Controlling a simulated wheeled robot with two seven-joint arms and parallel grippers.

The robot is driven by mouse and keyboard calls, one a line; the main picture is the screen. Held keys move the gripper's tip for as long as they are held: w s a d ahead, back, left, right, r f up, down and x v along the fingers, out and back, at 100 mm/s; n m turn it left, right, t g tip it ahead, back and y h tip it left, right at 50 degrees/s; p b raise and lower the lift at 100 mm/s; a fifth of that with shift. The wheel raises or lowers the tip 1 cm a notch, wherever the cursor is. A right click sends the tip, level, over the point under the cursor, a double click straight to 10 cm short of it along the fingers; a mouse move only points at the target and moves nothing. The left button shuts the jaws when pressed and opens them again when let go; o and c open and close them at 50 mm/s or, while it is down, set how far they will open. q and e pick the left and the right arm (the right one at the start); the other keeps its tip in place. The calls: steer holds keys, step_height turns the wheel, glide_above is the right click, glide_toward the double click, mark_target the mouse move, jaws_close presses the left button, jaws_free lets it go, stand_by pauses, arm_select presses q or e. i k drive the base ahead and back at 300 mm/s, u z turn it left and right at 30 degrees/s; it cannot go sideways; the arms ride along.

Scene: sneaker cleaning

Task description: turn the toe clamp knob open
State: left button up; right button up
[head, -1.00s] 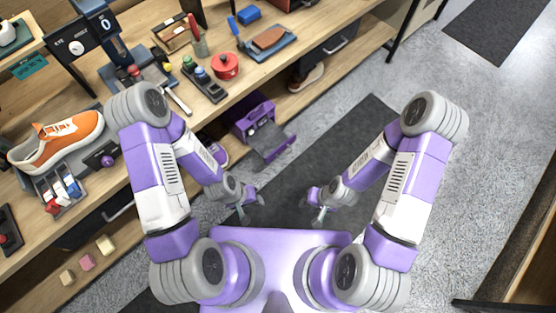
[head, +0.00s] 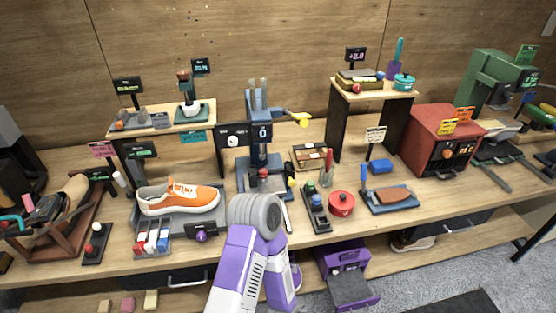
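An orange and white sneaker (head: 178,196) rests on a grey stand (head: 190,222) on the workbench, left of the middle, with its toe to the right. A purple knob (head: 201,236) sticks out at the front of this stand, below the toe; it appears to be the toe clamp knob. Its turn position is too small to read. One of my arms rises in the foreground just right of the knob, with its grey elbow in front of the bench edge. Neither of my grippers is in view.
A rack of small red, white and blue blocks (head: 151,241) sits left of the knob. A black block with red and white knobs (head: 96,243) stands farther left. A blue press (head: 258,150) stands behind my elbow. A purple box (head: 343,260) is below the bench.

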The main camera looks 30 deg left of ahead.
mark_target(183, 75)
steer(key=u, duration=1.8)
steer(key=k, duration=0.5)
steer(key=z, duration=0.05)
steer(key=i, duration=0.5)
steer(key=u, duration=0.35)
